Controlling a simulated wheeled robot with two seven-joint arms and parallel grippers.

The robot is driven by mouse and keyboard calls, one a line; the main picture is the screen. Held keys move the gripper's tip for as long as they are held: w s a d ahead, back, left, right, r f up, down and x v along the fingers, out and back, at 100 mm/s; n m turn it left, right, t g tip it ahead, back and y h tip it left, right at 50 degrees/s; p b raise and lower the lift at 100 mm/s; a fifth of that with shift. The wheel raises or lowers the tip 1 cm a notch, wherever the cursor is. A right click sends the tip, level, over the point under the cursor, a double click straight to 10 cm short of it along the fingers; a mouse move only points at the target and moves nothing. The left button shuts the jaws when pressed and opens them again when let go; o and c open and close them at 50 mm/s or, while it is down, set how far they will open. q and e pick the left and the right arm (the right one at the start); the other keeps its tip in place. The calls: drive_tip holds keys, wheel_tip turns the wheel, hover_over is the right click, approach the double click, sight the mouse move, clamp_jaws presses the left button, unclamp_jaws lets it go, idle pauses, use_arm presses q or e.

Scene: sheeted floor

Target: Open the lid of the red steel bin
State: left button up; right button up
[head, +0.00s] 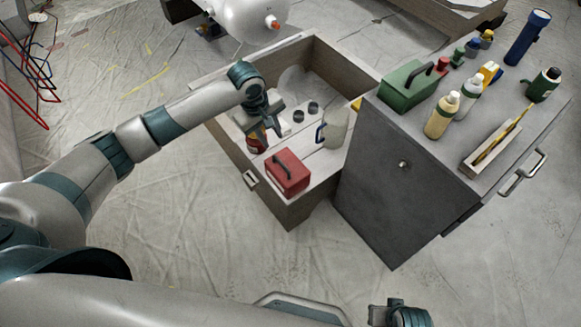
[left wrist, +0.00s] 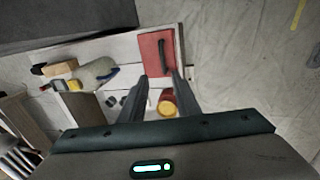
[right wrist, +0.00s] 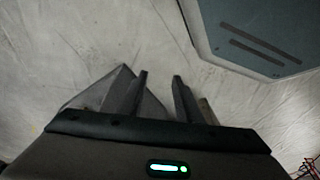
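The red steel bin (head: 288,173) is a small red box with a dark handle on top. It sits in the front corner of a wooden crate, and its top looks closed. It also shows in the left wrist view (left wrist: 156,56), just beyond my left fingertips. My left gripper (head: 268,132) is open and empty, above the crate and to the upper left of the bin in the head view. My right gripper (right wrist: 160,77) is open and empty over the floor, far from the bin. Only part of it shows at the bottom of the head view.
The wooden crate (head: 227,146) also holds a pale jug (head: 335,128), dark round pieces and a red container with a yellow top (left wrist: 167,106), close to my left fingers. A grey cabinet (head: 385,185) with bottles and a green toolbox (head: 406,88) stands right of the crate.

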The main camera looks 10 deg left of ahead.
sight(282, 164)
use_arm(q)
drive_tip(key=shift+s+r, duration=0.1)
drive_tip(key=shift+r, duration=0.2)
use_arm(e)
drive_tip(key=shift+s+d+r, duration=0.1)
drive_tip(key=shift+s+d, duration=0.05)
drive_tip(key=shift+s, duration=0.1)
use_arm(q)
drive_tip(key=shift+f, duration=0.1)
